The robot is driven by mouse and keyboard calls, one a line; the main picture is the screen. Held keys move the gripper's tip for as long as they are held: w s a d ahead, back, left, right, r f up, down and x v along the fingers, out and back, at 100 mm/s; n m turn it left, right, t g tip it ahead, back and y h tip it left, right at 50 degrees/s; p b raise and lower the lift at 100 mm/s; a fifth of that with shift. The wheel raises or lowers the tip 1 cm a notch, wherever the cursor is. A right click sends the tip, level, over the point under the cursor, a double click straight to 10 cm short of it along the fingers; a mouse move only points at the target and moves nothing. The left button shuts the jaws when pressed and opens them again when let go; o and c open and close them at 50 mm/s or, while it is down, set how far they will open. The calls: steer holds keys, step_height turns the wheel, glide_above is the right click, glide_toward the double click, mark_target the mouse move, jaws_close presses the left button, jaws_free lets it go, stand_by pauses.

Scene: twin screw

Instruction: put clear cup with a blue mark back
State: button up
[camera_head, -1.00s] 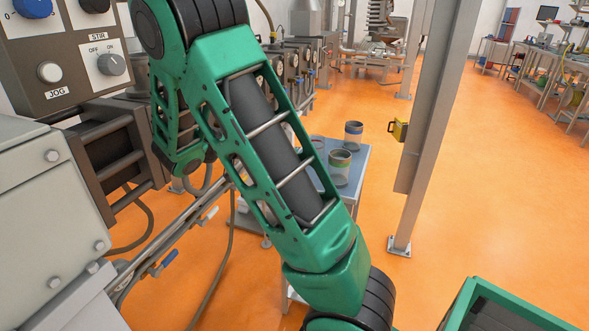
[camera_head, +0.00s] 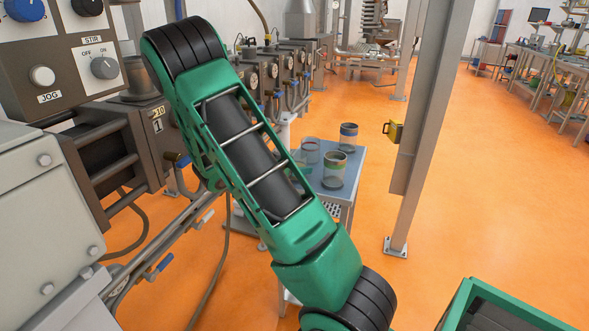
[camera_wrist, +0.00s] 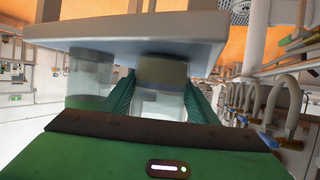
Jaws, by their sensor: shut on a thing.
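In the wrist view my gripper (camera_wrist: 160,105) has its two green fingers on either side of a clear cup (camera_wrist: 160,102) with dull grey-olive contents, and is shut on it. The picture is upside down there. The cup is close to the grey table slab (camera_wrist: 120,32); I cannot tell whether it touches.
Another clear cup (camera_wrist: 90,72) is left of the held one in the wrist view. A grey post (camera_head: 418,130) stands right; machines (camera_head: 290,65) line the left.

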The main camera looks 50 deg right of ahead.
steer(key=shift+f, duration=0.1)
steer(key=o, duration=1.2)
steer(key=v, duration=1.2)
steer(key=s+a+n+g+y, duration=0.25)
steer(key=s+y, duration=0.45)
steer(key=s, duration=0.6)
steer(key=shift+s+a+r+n+t+y, duration=0.55)
steer(key=shift+s+a+n+y, duration=0.75)
steer(key=shift+s+a, duration=0.9)
steer(key=shift+s+a+r+n+t+y, duration=0.3)
steer(key=shift+s+a+r+n+y, duration=0.5)
steer(key=shift+s+a+n, duration=1.35)
steer(key=shift+s+a+r+n+t+y, duration=0.5)
steer(key=shift+s+a+n+y, duration=0.8)
steer(key=shift+s, duration=1.55)
